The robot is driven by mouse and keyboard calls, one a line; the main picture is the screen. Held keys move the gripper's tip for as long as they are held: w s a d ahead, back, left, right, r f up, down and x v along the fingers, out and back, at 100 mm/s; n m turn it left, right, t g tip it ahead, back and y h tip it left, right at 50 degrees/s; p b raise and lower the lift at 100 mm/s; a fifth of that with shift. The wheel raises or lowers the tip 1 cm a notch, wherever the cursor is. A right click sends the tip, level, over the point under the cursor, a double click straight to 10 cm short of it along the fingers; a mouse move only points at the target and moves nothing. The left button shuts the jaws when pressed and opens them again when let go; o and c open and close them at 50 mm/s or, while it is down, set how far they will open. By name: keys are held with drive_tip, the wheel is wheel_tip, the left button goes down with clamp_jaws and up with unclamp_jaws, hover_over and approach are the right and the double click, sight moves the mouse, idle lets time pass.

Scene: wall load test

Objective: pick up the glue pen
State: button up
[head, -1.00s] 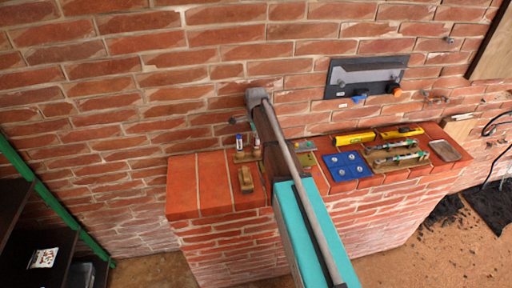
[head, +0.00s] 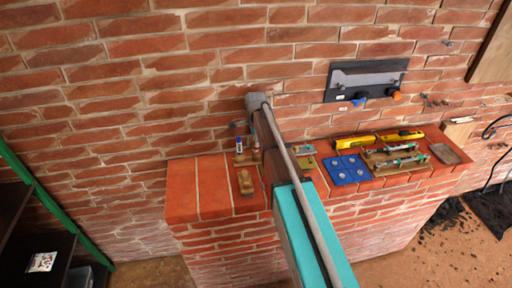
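A small upright blue and white pen-like item (head: 239,144), which may be the glue pen, stands on a small wooden holder at the left part of the brick ledge (head: 198,185). It is too small to identify surely. My arm crosses the middle of the head view, with its grey joint above and to the right of this item. My gripper cannot be made out; the arm seems to hide it. Whether anything is held cannot be seen.
A wooden block (head: 245,181) lies in front of the pen-like item. Right of my arm are a blue tray (head: 348,181), yellow tools (head: 402,135), a rack of tools and a grey dish (head: 446,154). A black panel (head: 366,79) hangs on the brick wall. The ledge's left end is clear.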

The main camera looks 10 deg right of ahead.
clamp_jaws()
drive_tip(key=shift+r, duration=0.1)
wheel_tip(320, 180, up, 10)
drive_tip(key=p, duration=1)
drive_tip(key=shift+f, duration=0.2)
idle(0.5)
